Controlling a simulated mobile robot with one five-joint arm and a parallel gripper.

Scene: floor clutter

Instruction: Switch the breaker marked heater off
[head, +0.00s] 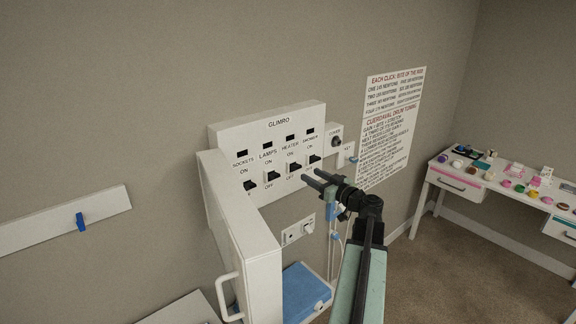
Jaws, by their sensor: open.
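A white breaker panel (267,124) marked GLIMRO is on the wall with its door open. It carries a row of black switches labelled SOCKETS, LAMPS, HEATER and what looks like SHOWER. The heater switch (293,167) is third from the left, between an ON label above and an OFF label below. I cannot tell its position clearly. The lamps switch (273,176) is to its left and the shower switch (315,159) to its right. My gripper (313,178) is open and empty, just below and right of the heater switch, under the shower switch. Contact cannot be judged.
The open panel door (240,235) juts out at the left of the switches. A small box with a knob (336,141) sits right of the panel, and an outlet plate (298,231) is below. A white desk (465,184) with several small items stands at the right.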

